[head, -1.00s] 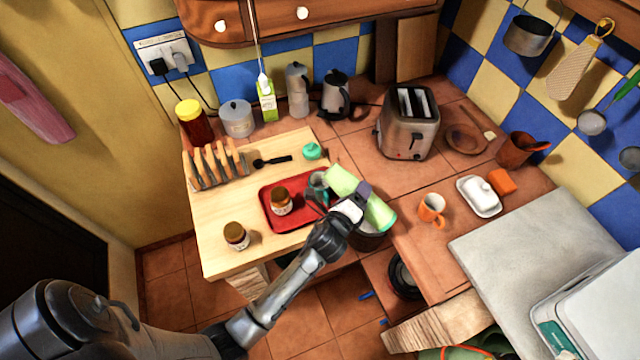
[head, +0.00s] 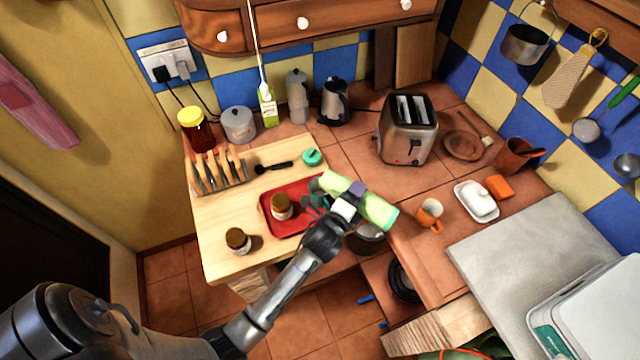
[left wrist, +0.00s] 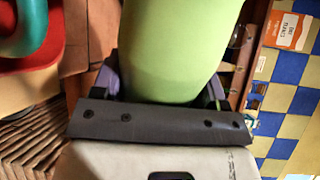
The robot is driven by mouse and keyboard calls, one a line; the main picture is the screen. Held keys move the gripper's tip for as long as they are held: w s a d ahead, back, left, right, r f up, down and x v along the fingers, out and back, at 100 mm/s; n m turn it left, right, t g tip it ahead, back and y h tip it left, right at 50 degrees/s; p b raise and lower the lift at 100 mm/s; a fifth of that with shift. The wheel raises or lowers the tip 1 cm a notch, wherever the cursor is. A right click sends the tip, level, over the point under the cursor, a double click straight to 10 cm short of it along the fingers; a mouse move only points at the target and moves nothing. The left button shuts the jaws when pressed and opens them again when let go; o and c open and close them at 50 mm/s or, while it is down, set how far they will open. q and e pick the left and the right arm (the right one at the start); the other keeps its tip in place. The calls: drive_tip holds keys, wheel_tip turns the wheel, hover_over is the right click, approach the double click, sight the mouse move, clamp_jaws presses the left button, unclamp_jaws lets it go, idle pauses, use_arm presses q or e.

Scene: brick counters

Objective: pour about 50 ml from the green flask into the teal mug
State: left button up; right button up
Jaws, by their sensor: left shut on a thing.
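My left gripper (head: 350,202) is shut on the green flask (head: 376,210) around its middle. The flask lies strongly tilted, its left end over the right part of the red tray (head: 268,208). It also fills the upper middle of the left wrist view (left wrist: 178,45). The teal mug (head: 311,199) is on the tray under the flask's left end, mostly hidden by it and the gripper. A teal curved part of it shows in the left wrist view (left wrist: 22,28). I cannot see the flask's mouth clearly or any liquid. My right gripper is not in view.
A brown-lidded jar (head: 281,207) stands on the tray and another jar (head: 238,241) on the wooden board. A teal lid-like object (head: 312,157) and a toast rack (head: 217,172) are behind. An orange mug (head: 430,214) stands to the right. A dark pot (head: 368,240) is below the flask.

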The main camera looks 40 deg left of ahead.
use_arm(q)
drive_tip(key=shift+n, duration=0.3)
drive_tip(key=shift+a+n+p, duration=0.1)
drive_tip(key=shift+n+p, duration=0.3)
drive_tip(key=shift+p, duration=0.1)
idle(0.8)
idle(0.4)
drive_tip(key=shift+r, duration=0.1)
idle(0.7)
idle(0.8)
drive_tip(key=shift+r+p, duration=0.1)
drive_tip(key=shift+p, duration=0.2)
